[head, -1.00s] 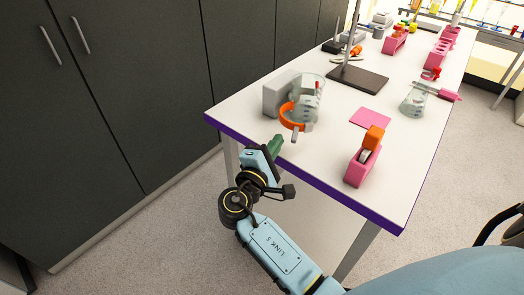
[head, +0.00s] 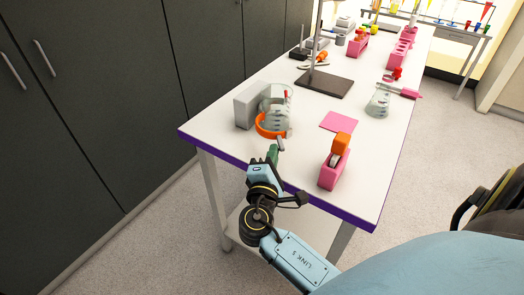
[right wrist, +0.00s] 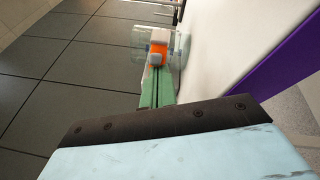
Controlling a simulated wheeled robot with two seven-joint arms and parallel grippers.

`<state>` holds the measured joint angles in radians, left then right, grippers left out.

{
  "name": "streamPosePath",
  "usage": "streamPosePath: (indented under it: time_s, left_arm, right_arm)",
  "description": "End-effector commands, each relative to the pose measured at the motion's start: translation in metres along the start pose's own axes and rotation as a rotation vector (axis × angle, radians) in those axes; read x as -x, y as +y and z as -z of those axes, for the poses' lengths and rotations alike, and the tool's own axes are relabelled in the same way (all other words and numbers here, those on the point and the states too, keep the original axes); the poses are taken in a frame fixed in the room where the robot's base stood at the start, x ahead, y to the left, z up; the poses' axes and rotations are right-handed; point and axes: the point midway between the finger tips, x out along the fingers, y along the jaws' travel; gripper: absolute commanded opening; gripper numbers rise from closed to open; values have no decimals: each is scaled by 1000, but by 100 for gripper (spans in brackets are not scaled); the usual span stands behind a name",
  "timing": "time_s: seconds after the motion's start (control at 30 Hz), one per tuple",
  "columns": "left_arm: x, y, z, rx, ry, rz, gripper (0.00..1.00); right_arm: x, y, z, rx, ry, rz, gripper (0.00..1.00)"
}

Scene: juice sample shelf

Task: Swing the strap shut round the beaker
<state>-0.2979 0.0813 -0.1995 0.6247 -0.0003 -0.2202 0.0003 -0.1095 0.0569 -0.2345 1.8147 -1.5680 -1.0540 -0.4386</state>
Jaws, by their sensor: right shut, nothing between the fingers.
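The clear beaker (head: 279,104) stands near the table's left front corner, beside a grey block (head: 246,107). The orange strap (head: 265,131) curves across the beaker's front, with a grey tab (head: 281,144) at its end. I cannot tell whether the strap is fully closed. My right gripper (head: 272,153), with green fingers, is shut and empty just in front of the strap and tab. In the right wrist view its fingers (right wrist: 158,80) point at the strap (right wrist: 158,52), with the beaker (right wrist: 180,45) behind; contact is unclear. My left gripper is not in view.
A stand with a dark base (head: 325,83) and a flask (head: 379,101) are farther back. The table's purple edge (head: 230,153) runs below my right gripper.

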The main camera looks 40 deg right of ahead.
Motion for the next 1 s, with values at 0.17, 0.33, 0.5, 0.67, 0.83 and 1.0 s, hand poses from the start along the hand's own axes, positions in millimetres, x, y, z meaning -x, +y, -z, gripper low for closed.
streamPosePath:
  time_s: [0.17,0.33,0.5,0.67,0.83,1.0]
  left_arm:
    - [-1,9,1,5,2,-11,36]
    - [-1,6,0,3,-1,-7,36]
    - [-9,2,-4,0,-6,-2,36]
    - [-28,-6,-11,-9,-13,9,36]
    - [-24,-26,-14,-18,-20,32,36]
    - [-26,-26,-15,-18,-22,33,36]
  right_arm:
    - [-1,-1,-1,-1,-1,1,0]
    - [0,-1,0,0,-1,1,0]
    - [5,-4,11,-2,0,2,0]
    - [19,-7,36,-5,-1,3,0]
    - [61,-7,27,1,1,5,0]
    - [93,-7,22,0,-2,4,0]
